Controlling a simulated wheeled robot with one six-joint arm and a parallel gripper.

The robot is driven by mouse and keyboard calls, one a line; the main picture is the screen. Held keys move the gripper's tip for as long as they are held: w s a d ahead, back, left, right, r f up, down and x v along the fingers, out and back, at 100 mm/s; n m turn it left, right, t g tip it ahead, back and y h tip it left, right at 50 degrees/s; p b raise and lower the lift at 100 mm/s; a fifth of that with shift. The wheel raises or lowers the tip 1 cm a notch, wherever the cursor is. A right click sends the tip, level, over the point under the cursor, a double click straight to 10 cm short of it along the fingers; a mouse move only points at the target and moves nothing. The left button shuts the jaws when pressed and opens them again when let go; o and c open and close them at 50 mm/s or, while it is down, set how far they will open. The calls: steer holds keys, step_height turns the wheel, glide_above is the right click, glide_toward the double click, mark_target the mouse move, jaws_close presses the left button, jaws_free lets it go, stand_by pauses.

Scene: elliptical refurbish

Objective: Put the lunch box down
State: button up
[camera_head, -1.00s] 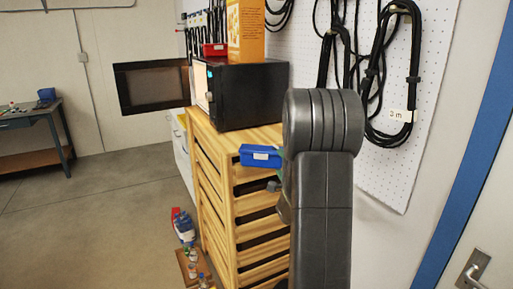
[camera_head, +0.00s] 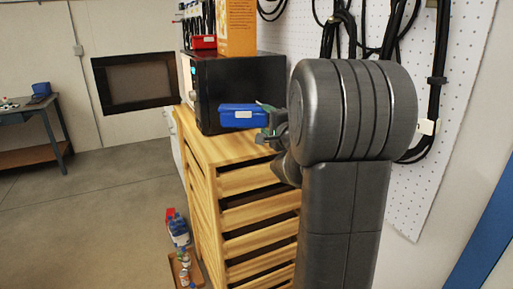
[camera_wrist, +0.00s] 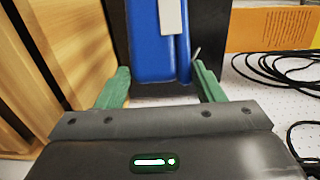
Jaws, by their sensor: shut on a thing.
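The blue lunch box (camera_head: 240,117) with a pale label is held level in the air by my gripper (camera_head: 268,128). In the head view it overlaps the dark side of the microwave, just above the wooden drawer unit's top; I cannot tell if it touches either. In the wrist view the lunch box (camera_wrist: 152,45) lies between the green fingers of my gripper (camera_wrist: 160,85), which are shut on it. My arm hides part of the drawer unit and wall.
The black microwave (camera_head: 245,80) stands on the wooden drawer unit (camera_head: 235,150), its door (camera_head: 135,82) swung open leftward. A red box (camera_head: 203,42) and an orange carton (camera_head: 236,28) are on top. Cables (camera_head: 340,35) hang on the pegboard. Open floor lies left.

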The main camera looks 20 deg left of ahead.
step_height(320, 180, down, 9)
steer(key=shift+s, duration=0.3)
steer(key=o, duration=0.9)
steer(key=shift+f, duration=0.2)
steer(key=o, duration=0.4)
steer(key=shift+c, duration=0.2)
steer(key=shift+r, duration=0.15)
